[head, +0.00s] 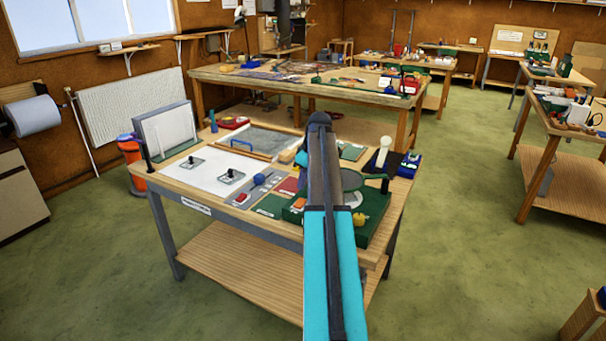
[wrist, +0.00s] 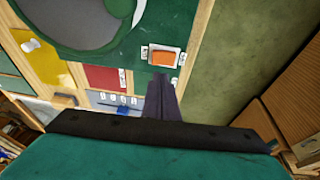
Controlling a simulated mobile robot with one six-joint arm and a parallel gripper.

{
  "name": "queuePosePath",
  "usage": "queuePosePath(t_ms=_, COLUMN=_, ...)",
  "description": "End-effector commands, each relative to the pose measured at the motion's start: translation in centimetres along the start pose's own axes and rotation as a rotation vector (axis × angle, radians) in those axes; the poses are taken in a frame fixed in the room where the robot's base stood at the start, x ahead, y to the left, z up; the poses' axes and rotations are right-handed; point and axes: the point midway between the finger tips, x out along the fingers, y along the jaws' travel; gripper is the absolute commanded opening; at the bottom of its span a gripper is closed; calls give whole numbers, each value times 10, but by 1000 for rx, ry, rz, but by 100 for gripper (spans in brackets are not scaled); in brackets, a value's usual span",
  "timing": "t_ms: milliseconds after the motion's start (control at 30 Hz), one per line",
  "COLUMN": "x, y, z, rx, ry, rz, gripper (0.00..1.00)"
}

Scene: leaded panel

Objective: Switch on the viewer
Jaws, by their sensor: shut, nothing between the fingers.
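The green-based device (head: 375,225) at the front right of the bench carries a round grey disc (head: 350,180); I take it to be the viewer. An orange rocker-like switch (head: 300,204) sits on its green base. In the wrist view the switch (wrist: 163,57) is in a pale frame with small labels on both sides, too small to read. My gripper (wrist: 162,82) is shut and empty, its dark fingertips just below the switch in that picture. I cannot tell whether they touch the base. In the head view my arm hides the gripper. The switch's on or off state cannot be told.
On the bench (head: 180,190), a white sheet (head: 205,165), a grey strip with a red part (head: 241,198) and a blue knob, and coloured cards lie left of the device. An upright panel (head: 165,130) stands back left. Green floor is open around the bench.

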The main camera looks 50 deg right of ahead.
Motion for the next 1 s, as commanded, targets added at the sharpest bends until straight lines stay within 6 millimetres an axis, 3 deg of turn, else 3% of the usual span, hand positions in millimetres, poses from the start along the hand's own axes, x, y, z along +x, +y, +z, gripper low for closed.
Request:
queuePosePath(t_ms=533, x=48, y=4, z=9, rx=0, ry=-1, rz=-1, gripper=0)
queuePosePath(t_ms=1000, x=56, y=5, z=11, rx=0, ry=1, rz=1, gripper=0)
